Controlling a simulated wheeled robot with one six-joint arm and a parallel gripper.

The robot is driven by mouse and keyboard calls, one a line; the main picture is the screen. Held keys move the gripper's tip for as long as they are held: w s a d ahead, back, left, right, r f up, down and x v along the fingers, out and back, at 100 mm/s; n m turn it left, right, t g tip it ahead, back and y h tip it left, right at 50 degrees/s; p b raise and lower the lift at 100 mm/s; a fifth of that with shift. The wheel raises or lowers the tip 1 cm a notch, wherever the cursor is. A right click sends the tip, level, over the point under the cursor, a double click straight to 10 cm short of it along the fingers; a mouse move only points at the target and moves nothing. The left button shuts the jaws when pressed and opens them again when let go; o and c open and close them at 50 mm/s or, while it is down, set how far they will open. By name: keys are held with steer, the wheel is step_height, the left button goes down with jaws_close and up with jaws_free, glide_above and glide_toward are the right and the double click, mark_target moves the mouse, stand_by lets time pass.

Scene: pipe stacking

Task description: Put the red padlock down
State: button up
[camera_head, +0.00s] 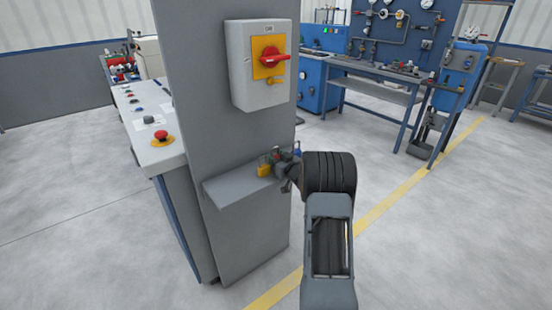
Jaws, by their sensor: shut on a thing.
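My gripper (282,169) is at the right end of a small grey shelf (235,188) on the side of a grey panel. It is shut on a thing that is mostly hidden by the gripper. A small patch of red (276,156) shows at the fingers and looks like part of the red padlock. A yellow padlock (263,169) stands on the shelf just left of the fingers. I cannot tell whether the red padlock touches the shelf.
A grey box with a red rotary switch (269,60) is on the panel above the shelf. Small blue and green bits (297,151) show beside the gripper, too small to tell. The shelf's left part is bare. A console with a red button (161,135) stands left.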

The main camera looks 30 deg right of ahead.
steer(key=o, duration=0.7)
steer(key=shift+f, duration=0.15)
steer(key=shift+o, duration=0.2)
steer(key=shift+r+p, duration=0.3)
steer(key=shift+r, duration=0.05)
steer(key=s+d, duration=0.1)
steer(key=s, duration=1)
steer(key=s+a+r+m+g+h, duration=0.2)
steer(key=s+a+r+g+h, duration=0.15)
steer(key=a+g+h, duration=0.5)
steer(key=s+a+f+g+y, duration=0.1)
steer(key=s+a+g+y, duration=0.5)
steer(key=s+a, duration=1.1)
steer(key=shift+s+g, duration=0.35)
steer(key=shift+s, duration=0.4)
